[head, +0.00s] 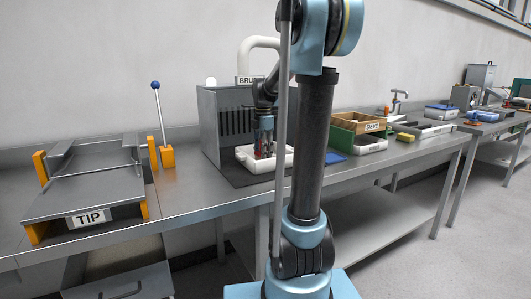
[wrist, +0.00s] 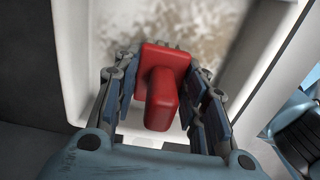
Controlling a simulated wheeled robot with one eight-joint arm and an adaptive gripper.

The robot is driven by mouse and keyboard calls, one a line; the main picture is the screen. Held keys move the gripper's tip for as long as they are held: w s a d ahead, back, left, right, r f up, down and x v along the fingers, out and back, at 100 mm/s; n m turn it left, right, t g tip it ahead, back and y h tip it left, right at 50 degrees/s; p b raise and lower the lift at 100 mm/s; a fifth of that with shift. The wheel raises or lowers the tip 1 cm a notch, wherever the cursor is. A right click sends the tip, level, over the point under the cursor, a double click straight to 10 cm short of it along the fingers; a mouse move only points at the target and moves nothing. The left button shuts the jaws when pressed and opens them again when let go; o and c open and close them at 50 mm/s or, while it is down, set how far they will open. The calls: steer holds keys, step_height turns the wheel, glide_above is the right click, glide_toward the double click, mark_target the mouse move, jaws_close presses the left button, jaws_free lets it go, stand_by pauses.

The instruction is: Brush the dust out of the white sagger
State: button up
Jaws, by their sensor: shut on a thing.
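The white sagger (head: 245,160) sits on the dark mat inside the grey brushing booth in the head view. In the wrist view its pale wall (wrist: 235,100) runs around a floor with brown dust on it. My gripper (wrist: 163,100) is shut on a red brush (wrist: 162,88), with a finger on each side of the red block. The gripper and brush are over the sagger, near its lower wall in the wrist view. In the head view my gripper (head: 264,150) points down into the sagger. The brush's bristles are mostly hidden under the red block.
The grey booth (head: 210,125) encloses the sagger's back and left side. A tipping stand labelled TIP (head: 90,190) and a blue-knobbed lever (head: 158,120) stand at left. A sieve box (head: 372,125) and a blue sheet (head: 332,157) lie to the right.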

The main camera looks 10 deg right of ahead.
steer(key=shift+w+d, duration=0.3)
steer(key=shift+d, duration=0.5)
steer(key=shift+w+d, duration=0.25)
steer(key=shift+d, duration=0.55)
steer(key=shift+w+d, duration=0.2)
steer(key=shift+d, duration=0.4)
steer(key=shift+w+d, duration=0.15)
steer(key=shift+d, duration=0.4)
steer(key=shift+s+a, duration=0.2)
steer(key=shift+a, duration=0.45)
steer(key=shift+s+a, duration=0.2)
steer(key=shift+a, duration=0.4)
steer(key=shift+w+d, duration=0.2)
steer(key=shift+d, duration=0.45)
steer(key=shift+w+d, duration=0.2)
steer(key=shift+d, duration=0.4)
steer(key=shift+s+a, duration=0.2)
steer(key=shift+a, duration=0.45)
steer(key=shift+s+a, duration=0.2)
steer(key=shift+a, duration=0.4)
steer(key=shift+s+d+f, duration=0.1)
steer(key=shift+s+d, duration=0.9)
steer(key=shift+d, duration=0.05)
